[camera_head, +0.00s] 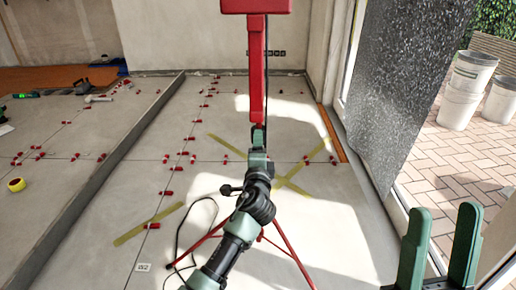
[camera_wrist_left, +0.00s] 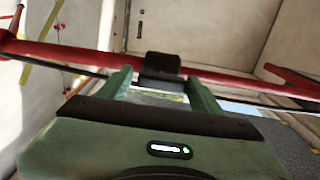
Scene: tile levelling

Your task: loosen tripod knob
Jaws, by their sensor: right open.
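The red tripod (camera_head: 257,70) stands upright on the floor ahead of me, its thin red legs (camera_head: 290,248) spread below my left arm. In the left wrist view its red tube (camera_wrist_left: 90,58) crosses the picture, with a dark knob (camera_wrist_left: 161,66) on it. My left gripper (camera_wrist_left: 160,80) is open, its two green fingertips on either side of the knob with small gaps visible. In the head view the left gripper (camera_head: 258,134) is at the tripod column, and the knob is hidden there. My right gripper (camera_head: 443,222) is open and empty at the lower right.
Large floor tiles carry several red levelling clips (camera_head: 166,193) and yellow tape strips (camera_head: 150,224). A dark speckled slab (camera_head: 395,85) leans at the right, by white buckets (camera_head: 463,95) outside. A yellow tape roll (camera_head: 17,184) lies at left. A black cable loops near the tripod legs.

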